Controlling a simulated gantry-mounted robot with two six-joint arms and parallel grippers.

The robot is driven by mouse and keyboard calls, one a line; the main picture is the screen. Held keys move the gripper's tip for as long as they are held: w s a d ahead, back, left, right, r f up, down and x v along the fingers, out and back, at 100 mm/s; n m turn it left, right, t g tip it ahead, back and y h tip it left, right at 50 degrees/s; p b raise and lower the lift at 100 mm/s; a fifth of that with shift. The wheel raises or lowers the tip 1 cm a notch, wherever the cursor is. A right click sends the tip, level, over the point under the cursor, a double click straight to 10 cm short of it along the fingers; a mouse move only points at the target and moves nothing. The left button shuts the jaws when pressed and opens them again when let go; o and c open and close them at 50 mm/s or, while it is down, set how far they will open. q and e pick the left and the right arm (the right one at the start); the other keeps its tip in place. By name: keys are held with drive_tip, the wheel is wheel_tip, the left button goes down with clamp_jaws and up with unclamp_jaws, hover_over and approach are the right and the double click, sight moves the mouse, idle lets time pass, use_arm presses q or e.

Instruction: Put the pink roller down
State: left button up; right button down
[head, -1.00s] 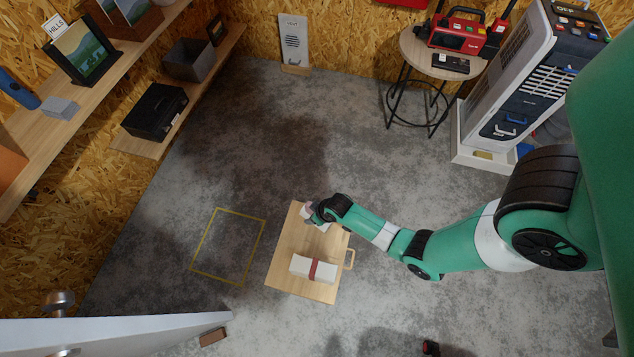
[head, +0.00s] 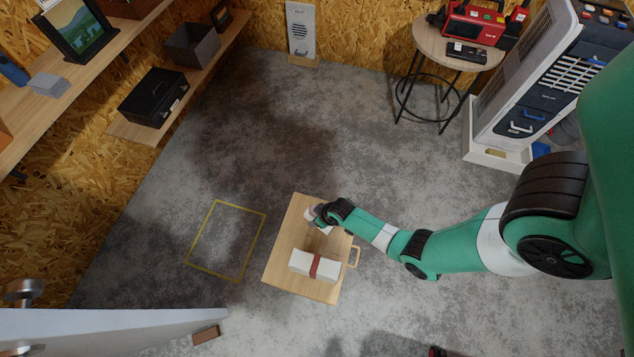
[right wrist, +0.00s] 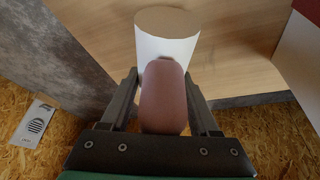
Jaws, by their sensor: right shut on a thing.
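My right gripper (right wrist: 164,105) is shut on the pink roller (right wrist: 164,98), which fills the space between the two fingers in the right wrist view. A white cylinder (right wrist: 167,38) shows just beyond the roller over a wooden surface; I cannot tell whether it is part of the roller. In the head view my right gripper (head: 316,217) is over the far part of a small wooden board or table (head: 280,262). The gripper mostly hides the roller there, and I cannot tell whether it touches the wood. My left gripper is not in view.
A white block (head: 300,261) with a red band (head: 315,266) lies on the near half of the wooden top. A yellow outlined rectangle (head: 240,205) on the floor to the left is empty. A white panel (head: 120,330) is at lower left. A round stool (head: 430,45) stands behind.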

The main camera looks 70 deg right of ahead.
drive_tip(key=shift+w+r, duration=0.1)
drive_tip(key=shift+f, duration=0.2)
drive_tip(key=shift+c, duration=0.6)
unclamp_jaws()
drive_tip(key=shift+r, duration=0.15)
drive_tip(key=shift+r+p, duration=0.4)
drive_tip(key=p+v, duration=0.7)
drive_tip(key=v, duration=0.3)
drive_tip(key=shift+s+r, duration=0.25)
drive_tip(key=shift+r, duration=0.05)
drive_tip(key=shift+s+a+r+p, duration=0.2)
drive_tip(key=shift+r+p, duration=0.1)
drive_tip(key=shift+p, duration=0.15)
drive_tip(key=shift+d, duration=0.1)
